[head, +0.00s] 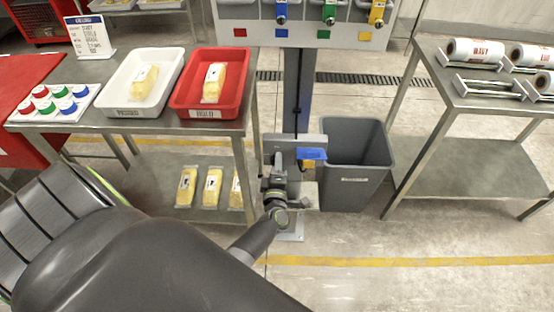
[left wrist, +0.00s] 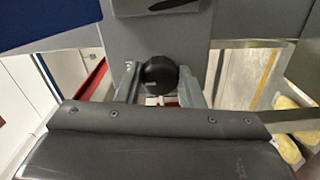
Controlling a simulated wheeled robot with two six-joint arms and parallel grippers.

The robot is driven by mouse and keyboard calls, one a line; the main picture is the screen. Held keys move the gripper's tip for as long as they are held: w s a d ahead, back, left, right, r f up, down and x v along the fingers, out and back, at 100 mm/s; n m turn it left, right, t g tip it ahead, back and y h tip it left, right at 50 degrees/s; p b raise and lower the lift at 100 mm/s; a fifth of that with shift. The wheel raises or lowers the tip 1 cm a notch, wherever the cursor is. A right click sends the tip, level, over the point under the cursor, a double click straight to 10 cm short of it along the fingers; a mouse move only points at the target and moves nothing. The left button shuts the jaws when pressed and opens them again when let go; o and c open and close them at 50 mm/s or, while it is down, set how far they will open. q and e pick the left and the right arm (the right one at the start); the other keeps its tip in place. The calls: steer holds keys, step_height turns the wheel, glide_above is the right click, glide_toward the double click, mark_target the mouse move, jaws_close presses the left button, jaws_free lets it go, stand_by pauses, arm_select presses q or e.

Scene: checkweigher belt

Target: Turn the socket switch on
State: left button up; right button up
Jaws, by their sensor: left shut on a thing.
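A grey socket box (head: 312,140) is mounted low on the post, with a blue flap (head: 312,154) on its right side. My left gripper (head: 278,168) is at the left part of this box. In the left wrist view, a round black knob (left wrist: 158,75) sits between the two fingers of my left gripper (left wrist: 160,88), and they are shut on it. The knob stands out from a grey face. Its pointer position cannot be told. A blue panel (left wrist: 40,20) shows at the upper left there. My right gripper is not in view.
A grey bin (head: 352,175) stands just right of the socket box. A steel table (head: 150,125) with a white tray (head: 118,100) and a red tray (head: 185,98) is at left. Another steel table (head: 470,180) with film rolls is at right. Open floor lies in front.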

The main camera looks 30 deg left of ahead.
arm_select(q)
steer(key=shift+m, duration=0.4)
steer(key=o, duration=1)
steer(key=shift+s+d+f, duration=0.1)
